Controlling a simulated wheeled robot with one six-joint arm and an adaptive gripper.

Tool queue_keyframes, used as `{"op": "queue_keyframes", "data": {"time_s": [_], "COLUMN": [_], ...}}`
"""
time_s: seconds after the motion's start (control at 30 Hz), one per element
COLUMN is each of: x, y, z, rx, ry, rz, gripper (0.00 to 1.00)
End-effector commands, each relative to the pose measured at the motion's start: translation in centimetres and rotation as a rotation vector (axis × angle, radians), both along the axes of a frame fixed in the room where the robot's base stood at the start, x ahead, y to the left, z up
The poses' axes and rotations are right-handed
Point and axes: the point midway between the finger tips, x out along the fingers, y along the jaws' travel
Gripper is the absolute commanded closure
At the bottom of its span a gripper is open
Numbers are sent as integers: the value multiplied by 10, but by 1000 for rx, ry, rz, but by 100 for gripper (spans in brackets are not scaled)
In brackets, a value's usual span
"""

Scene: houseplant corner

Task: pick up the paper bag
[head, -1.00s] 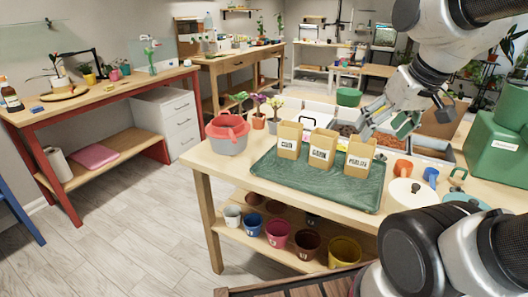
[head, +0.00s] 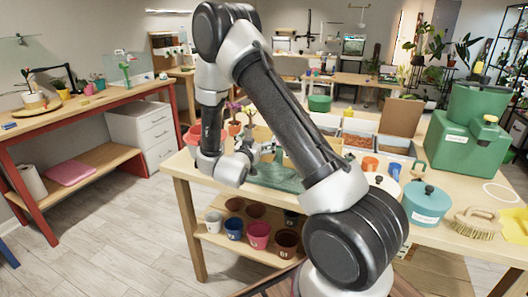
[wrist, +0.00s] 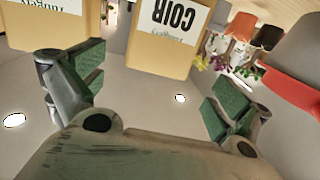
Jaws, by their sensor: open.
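In the wrist view a tan paper bag marked COIR (wrist: 163,48) appears upside down, ahead of my gripper and between the lines of its fingers. A second tan bag (wrist: 60,38) is at the left edge, its label cut off. My gripper (wrist: 155,92) is open and empty, with green pads on both fingers. In the head view my gripper (head: 262,149) is over the near left part of the dark green tray (head: 275,178). My arm hides most of the bags there. I cannot tell the exact gap to the COIR bag.
A red and grey pot (wrist: 293,70) stands right of the COIR bag in the wrist view. Small potted plants (head: 234,127) are behind. A teal lidded pot (head: 426,203), a brush (head: 478,224) and a large green container (head: 465,150) occupy the bench's right side.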

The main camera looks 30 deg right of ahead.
Motion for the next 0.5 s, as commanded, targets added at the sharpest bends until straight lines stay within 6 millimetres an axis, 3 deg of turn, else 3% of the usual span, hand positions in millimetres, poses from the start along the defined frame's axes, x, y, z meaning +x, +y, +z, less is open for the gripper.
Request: {"op": "queue_keyframes", "data": {"time_s": [0.13,0.5], "x": [2,35], "y": [-8,-38], "z": [-3,3], "rx": [-33,-31], "ry": [-9,-11], "rz": [-23,-22], "gripper": [0,0]}}
